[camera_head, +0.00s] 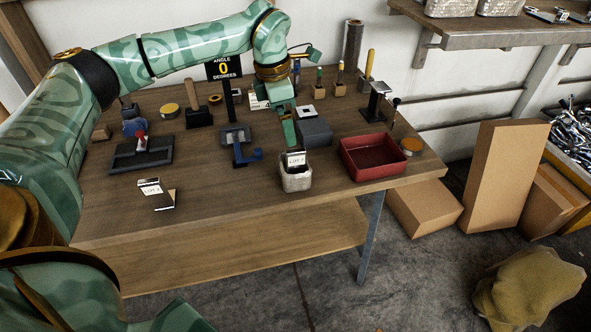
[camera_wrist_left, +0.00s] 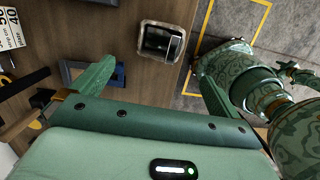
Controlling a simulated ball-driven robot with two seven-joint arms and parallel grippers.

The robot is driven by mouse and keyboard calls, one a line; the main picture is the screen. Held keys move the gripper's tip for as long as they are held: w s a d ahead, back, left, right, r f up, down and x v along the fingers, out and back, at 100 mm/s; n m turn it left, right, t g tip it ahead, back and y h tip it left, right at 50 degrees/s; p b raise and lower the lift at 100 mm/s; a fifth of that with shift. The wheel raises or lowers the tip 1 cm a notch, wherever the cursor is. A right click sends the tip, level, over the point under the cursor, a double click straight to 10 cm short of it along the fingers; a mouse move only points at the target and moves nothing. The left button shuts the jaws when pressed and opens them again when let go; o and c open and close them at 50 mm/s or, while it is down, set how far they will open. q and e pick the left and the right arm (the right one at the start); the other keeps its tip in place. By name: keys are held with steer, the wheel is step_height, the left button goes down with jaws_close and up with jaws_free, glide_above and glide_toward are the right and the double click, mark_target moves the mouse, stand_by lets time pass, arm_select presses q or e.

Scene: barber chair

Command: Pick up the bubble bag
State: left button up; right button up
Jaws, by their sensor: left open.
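No object is clearly a bubble bag. The likeliest is a small pale grey, rough-sided item (camera_head: 296,181) near the table's front edge, with a white "LOT" card at its top. In the left wrist view a pale-rimmed item with a dark middle (camera_wrist_left: 147,42), probably the same one, lies on the wood. My left gripper (camera_head: 290,122) is open, just behind and above the pale item in the head view. In the left wrist view one green finger (camera_wrist_left: 97,74) shows, apart from the item. My right gripper is not in view.
A red tray (camera_head: 345,158) stands right of the pale item, a grey block (camera_head: 316,133) behind it, and a blue-handled tool (camera_head: 239,150) to its left. Another card stand (camera_head: 157,196) is at front left.

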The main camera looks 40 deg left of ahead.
mark_target(293, 156)
arm_select(q)
steer(key=f+b, duration=0.1)
steer(key=f, duration=0.3)
steer(key=w+d+f+b, duration=0.1)
steer(key=f+b, duration=0.1)
steer(key=f, duration=0.2)
steer(key=f+b, duration=0.1)
steer(key=f, duration=0.3)
steer(key=shift+w+d+f, duration=0.15)
steer(key=shift+w+f, duration=0.05)
steer(key=shift+r, duration=0.15)
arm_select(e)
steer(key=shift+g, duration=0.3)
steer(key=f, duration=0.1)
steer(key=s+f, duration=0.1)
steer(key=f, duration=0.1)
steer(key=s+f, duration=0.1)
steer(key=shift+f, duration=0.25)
arm_select(q)
steer(key=c, duration=1.1)
steer(key=shift+r, duration=0.15)
